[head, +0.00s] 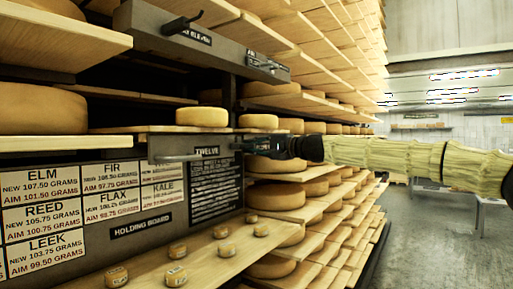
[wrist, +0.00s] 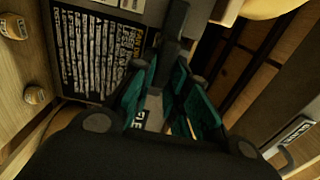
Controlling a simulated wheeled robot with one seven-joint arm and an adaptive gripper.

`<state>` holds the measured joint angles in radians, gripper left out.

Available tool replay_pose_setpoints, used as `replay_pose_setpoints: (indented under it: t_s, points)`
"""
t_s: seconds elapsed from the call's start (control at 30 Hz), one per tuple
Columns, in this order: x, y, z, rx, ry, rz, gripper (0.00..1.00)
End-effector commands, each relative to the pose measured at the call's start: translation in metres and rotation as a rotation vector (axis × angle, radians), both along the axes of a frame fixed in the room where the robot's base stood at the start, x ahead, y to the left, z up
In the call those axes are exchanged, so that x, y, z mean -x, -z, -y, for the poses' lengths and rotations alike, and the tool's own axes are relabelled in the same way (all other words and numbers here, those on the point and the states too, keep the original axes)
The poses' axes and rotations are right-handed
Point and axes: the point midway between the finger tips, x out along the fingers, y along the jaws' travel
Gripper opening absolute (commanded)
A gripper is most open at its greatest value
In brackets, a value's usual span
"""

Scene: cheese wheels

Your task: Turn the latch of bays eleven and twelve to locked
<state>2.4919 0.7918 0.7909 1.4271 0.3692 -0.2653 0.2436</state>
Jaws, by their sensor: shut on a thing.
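My gripper (head: 242,146) reaches in from the right at the bay twelve plate. In the wrist view my gripper (wrist: 161,90) has its teal pads closed around a dark bar (wrist: 173,30), apparently that latch's lever. The exact contact is hidden.
Another dark latch (head: 264,64) sits on the upper beam to the right. The holding board (head: 140,228) with name cards is below, with small cheeses (head: 177,276) on a wooden shelf. Racks of cheese wheels (head: 275,165) stand close by the gripper.

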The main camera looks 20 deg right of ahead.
Motion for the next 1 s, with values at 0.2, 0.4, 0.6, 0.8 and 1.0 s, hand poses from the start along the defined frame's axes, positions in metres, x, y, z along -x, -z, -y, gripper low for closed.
replay_pose_setpoints:
  t_s: [0.2, 0.4, 0.6, 0.8, 1.0]
  points:
    - [0.0, 0.002, -0.005, 0.003, -0.005, -0.004, 0.2]
    - [0.0, 0.001, -0.002, 0.001, -0.001, -0.002, 0.38]
    - [0.001, 0.001, 0.004, -0.001, 0.001, 0.0, 0.38]
    - [0.01, -0.001, 0.011, -0.003, 0.001, 0.002, 0.38]
    - [0.033, -0.001, 0.027, -0.001, -0.001, 0.002, 0.38]
